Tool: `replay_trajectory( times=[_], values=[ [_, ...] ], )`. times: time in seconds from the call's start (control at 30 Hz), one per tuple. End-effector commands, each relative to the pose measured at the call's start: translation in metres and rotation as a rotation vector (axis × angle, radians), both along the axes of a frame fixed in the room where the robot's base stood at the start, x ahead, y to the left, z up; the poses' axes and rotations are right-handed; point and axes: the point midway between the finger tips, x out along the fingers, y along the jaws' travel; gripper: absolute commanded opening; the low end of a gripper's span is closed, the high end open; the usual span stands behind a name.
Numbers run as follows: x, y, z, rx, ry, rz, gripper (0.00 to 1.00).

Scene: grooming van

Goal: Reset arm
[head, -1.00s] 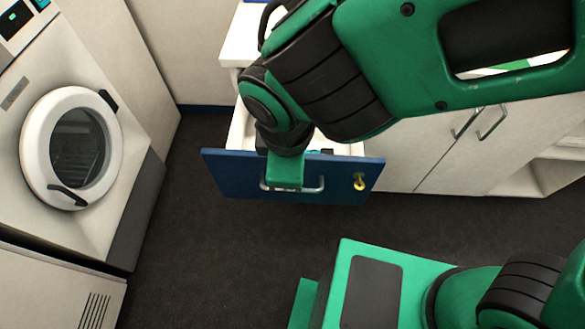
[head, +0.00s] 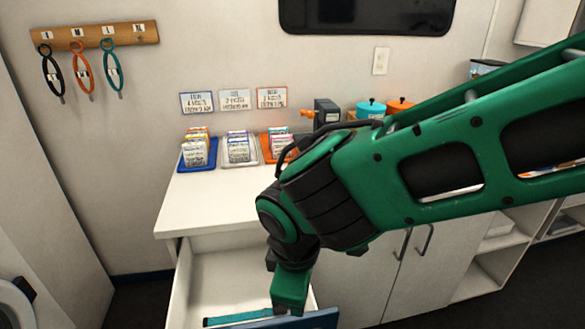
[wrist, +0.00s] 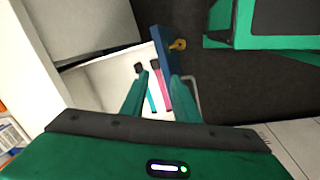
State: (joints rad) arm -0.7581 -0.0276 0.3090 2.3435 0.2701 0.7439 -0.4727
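My arm reaches in from the right in the head view and bends down to my gripper (head: 289,300), which hangs over the front of an open drawer (head: 226,275). In the wrist view my gripper (wrist: 158,77) has its two green fingers apart, with a clear gap and nothing held. The blue drawer front (wrist: 165,58) runs close to the right finger; whether they touch I cannot tell. Inside the drawer lie a teal band (wrist: 152,97) and a pink band (wrist: 163,92). The teal band also shows in the head view (head: 238,318).
The white counter (head: 190,215) above the drawer holds blue, white and orange trays of packets, a dark device and lidded pots. Loops hang from a wooden rack (head: 95,36) on the wall. Cupboard doors (head: 385,275) stand right of the drawer. Dark floor (wrist: 240,85) is clear in the wrist view.

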Motion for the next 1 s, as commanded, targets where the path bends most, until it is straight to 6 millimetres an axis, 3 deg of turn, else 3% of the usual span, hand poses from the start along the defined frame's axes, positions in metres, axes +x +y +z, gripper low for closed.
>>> replay_trajectory(
  times=[0.03, 0.2, 0.37, 0.57, 0.7, 0.83, 1.0],
  values=[
    [0.017, -0.029, 0.006, 0.003, -0.003, -0.109, 0.28],
    [0.046, -0.119, 0.019, 0.016, 0.004, -0.447, 0.28],
    [0.049, -0.201, 0.029, 0.035, 0.015, -0.761, 0.28],
    [0.025, -0.291, 0.038, 0.077, 0.037, -1.150, 0.28],
    [-0.007, -0.341, 0.041, 0.117, 0.054, -1.417, 0.28],
    [-0.039, -0.373, 0.042, 0.159, 0.075, -1.640, 0.28],
    [-0.070, -0.394, 0.041, 0.203, 0.095, -1.830, 0.28]
  ],
)
